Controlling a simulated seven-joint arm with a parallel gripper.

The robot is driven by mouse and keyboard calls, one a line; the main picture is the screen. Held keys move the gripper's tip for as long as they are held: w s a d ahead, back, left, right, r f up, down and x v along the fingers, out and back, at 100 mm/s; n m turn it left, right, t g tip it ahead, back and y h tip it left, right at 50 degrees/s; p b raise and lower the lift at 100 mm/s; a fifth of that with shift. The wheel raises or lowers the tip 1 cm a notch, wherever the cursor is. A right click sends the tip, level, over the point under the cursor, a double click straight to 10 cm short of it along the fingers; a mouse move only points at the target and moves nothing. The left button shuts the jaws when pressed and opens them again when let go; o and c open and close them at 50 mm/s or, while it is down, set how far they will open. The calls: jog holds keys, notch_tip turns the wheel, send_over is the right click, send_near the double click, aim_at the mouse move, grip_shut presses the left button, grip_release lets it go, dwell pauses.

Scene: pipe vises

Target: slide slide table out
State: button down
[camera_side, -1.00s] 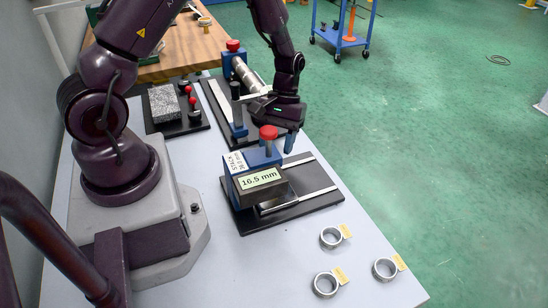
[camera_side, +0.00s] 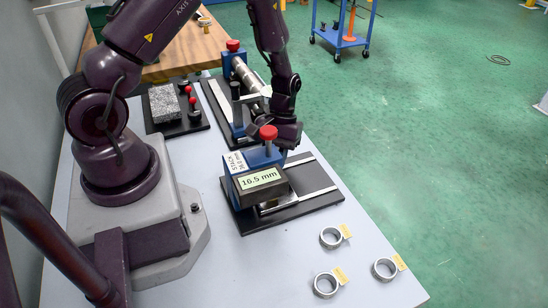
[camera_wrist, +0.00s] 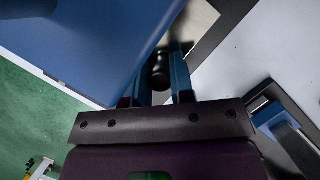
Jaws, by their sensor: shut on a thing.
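The slide table appears to be the pale metal plate (camera_side: 276,202) low on the near fixture, partly hidden under the display box (camera_side: 261,178) reading "16.5 mm". In the wrist view a pale plate (camera_wrist: 197,22) shows beside the blue body. My gripper (camera_side: 286,150) is low behind the fixture's blue body (camera_side: 240,163), and its fingertips are mostly hidden in the side view. In the wrist view my gripper (camera_wrist: 161,75) has its two blue fingers closed on a small dark round knob (camera_wrist: 160,76). The knob's link to the plate cannot be made out.
The fixture's black base (camera_side: 315,195) carries a light rail strip. A red knob (camera_side: 268,132) tops the blue body close to my gripper. Three tagged metal rings (camera_side: 330,237) lie toward the front. A second vise with a pipe (camera_side: 247,75) and a granite block (camera_side: 164,103) stand behind.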

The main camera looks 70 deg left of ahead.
jog(key=w, duration=0.8)
jog(key=shift+w+d, duration=0.1)
jog(key=shift+w, duration=0.25)
jog(key=shift+w+d+r, duration=0.1)
jog(key=shift+w, duration=0.6)
jog(key=c, duration=1)
grip_release()
jog(key=shift+a+r, duration=0.25)
jog(key=shift+r, duration=0.05)
jog(key=v, duration=1.2)
jog(key=shift+r, duration=0.1)
